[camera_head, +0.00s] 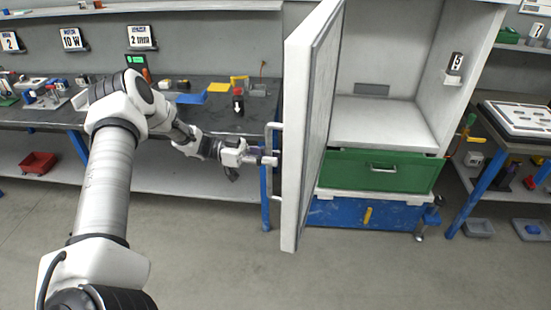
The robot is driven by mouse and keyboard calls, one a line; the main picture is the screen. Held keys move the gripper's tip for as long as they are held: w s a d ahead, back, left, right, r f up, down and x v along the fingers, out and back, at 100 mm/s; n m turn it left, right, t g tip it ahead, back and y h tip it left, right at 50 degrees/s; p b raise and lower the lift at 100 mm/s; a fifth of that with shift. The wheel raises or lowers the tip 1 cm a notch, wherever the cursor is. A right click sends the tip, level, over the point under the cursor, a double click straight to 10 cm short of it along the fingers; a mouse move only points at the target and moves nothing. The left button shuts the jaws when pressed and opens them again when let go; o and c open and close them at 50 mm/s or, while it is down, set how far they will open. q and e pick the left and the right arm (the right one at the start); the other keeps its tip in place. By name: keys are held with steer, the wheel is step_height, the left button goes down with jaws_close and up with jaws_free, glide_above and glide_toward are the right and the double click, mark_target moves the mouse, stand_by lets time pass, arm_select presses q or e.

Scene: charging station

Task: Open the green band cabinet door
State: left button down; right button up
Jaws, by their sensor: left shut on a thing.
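The white cabinet door (307,120) stands swung open, its edge toward me, at the middle of the head view. Its inner side faces right, toward the open cabinet (378,58). A green drawer front (382,171) forms a band below the cabinet's white inner shelf. The door's long upright handle (273,190) is on the door's left, outer face. My left gripper (267,160) reaches in from the left and is shut on this handle around its middle. The fingertips are small and partly hidden by the handle. My right gripper is out of view.
A workbench (210,118) with several small items runs behind my left arm. A blue drawer (365,214) is under the green one. Another bench (515,150) with a white tray stands at the right. The grey floor before the door is clear.

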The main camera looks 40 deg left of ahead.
arm_select(q)
steer(key=shift+a, duration=0.15)
steer(key=c, duration=1.1)
jaws_free()
steer(key=v, duration=1.2)
steer(key=shift+s, duration=0.1)
